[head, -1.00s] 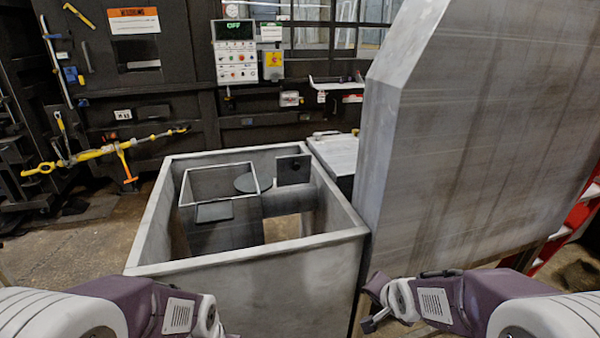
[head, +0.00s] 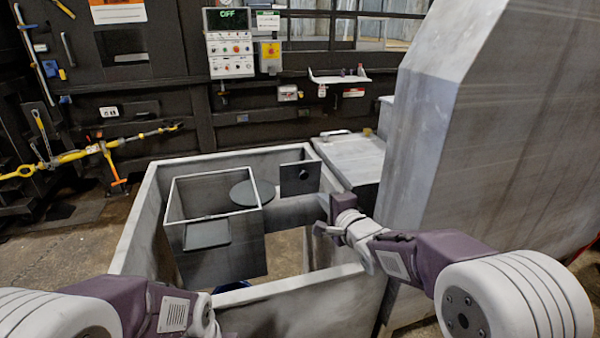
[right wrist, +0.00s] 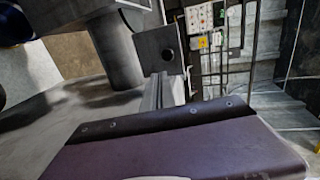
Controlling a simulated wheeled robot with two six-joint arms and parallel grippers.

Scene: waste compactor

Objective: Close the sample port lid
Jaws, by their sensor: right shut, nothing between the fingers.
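A square dark plate with a small round hole or knob, which looks like the port lid (head: 299,178), stands upright above a horizontal grey pipe (head: 292,211) inside the open-topped grey bin. The plate also shows in the right wrist view (right wrist: 158,51), with the pipe (right wrist: 116,52) left of it. My right gripper (head: 323,217) is shut and empty, over the bin's right side. It is right of and slightly lower in the picture than the plate, apparently apart from it. My left arm shows at the lower left; its fingers are out of the frame.
The bin's walls (head: 285,312) surround the pipe and a box-shaped hopper (head: 222,257) with a flat dark flap (head: 207,233). A round dark disc (head: 252,194) lies beside the hopper. A tall grey housing (head: 490,150) stands close on the right. A control panel (head: 229,45) is behind.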

